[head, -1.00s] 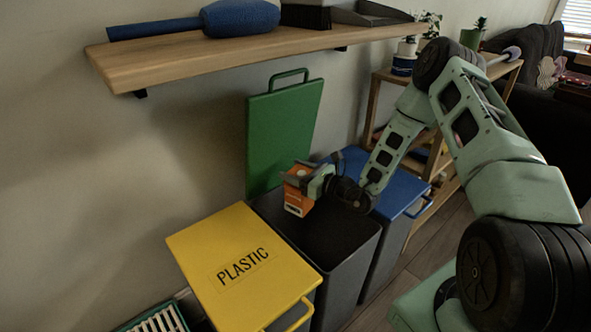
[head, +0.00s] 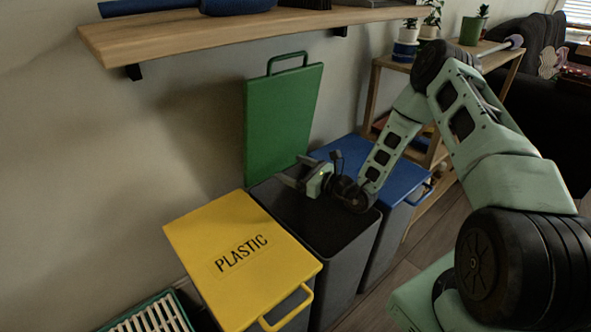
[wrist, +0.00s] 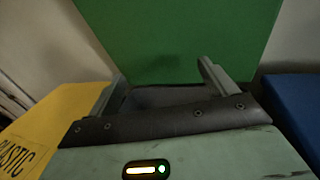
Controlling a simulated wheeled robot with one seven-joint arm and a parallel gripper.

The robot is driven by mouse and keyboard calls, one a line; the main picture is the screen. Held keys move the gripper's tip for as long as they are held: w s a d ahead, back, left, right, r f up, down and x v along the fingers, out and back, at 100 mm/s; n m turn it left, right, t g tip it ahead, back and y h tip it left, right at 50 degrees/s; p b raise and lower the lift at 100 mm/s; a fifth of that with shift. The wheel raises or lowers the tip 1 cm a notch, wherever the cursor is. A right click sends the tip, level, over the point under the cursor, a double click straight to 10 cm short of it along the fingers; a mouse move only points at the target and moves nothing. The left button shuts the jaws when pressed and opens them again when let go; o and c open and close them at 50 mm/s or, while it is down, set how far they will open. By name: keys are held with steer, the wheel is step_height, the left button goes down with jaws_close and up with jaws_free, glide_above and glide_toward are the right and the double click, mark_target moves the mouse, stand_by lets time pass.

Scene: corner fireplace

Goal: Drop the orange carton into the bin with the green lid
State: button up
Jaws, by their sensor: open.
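The bin with the green lid (head: 282,120) stands between the yellow and blue bins, its lid raised upright at the back. Its dark body (head: 335,240) is open at the top. My gripper (head: 290,174) is over this opening, its fingers spread and empty. In the wrist view my open gripper (wrist: 160,80) has nothing between its fingers, with the green lid (wrist: 180,35) behind it. The orange carton is not visible in either view now; the inside of the bin is dark and partly hidden by my arm.
The yellow bin lid (head: 240,250) marked PLASTIC is shut at left. The blue bin lid (head: 385,175) is shut at right. A wooden shelf (head: 190,45) juts from the wall above. A wooden stand (head: 480,65) with plants is at the back right.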

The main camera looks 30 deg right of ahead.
steer(key=p+v, duration=0.2)
steer(key=v, duration=1.5)
steer(key=shift+d, duration=0.15)
steer(key=shift+s, duration=0.15)
steer(key=s+a+r+n+g+y, duration=0.2)
steer(key=a+r+n+g+y, duration=0.2)
steer(key=a+r+n+g, duration=0.45)
steer(key=s+a+r+n+g+y, duration=0.3)
steer(key=a+n+g+y, duration=0.3)
steer(key=a, duration=0.5)
steer(key=s+a+r+n+g+h, duration=0.2)
steer(key=s+a+n+g+h, duration=0.2)
steer(key=s+n+h, duration=0.3)
steer(key=s+a+r+n+g+h, duration=0.2)
steer(key=s+a+n+g+h, duration=0.2)
steer(key=s+n+h, duration=0.3)
step_height(320, 180, up, 27)
steer(key=s+n+t+h+p, duration=0.2)
steer(key=n+t+p, duration=0.4)
steer(key=p, duration=1.7)
steer(key=a+n+h, duration=0.1)
steer(key=n, duration=0.3)
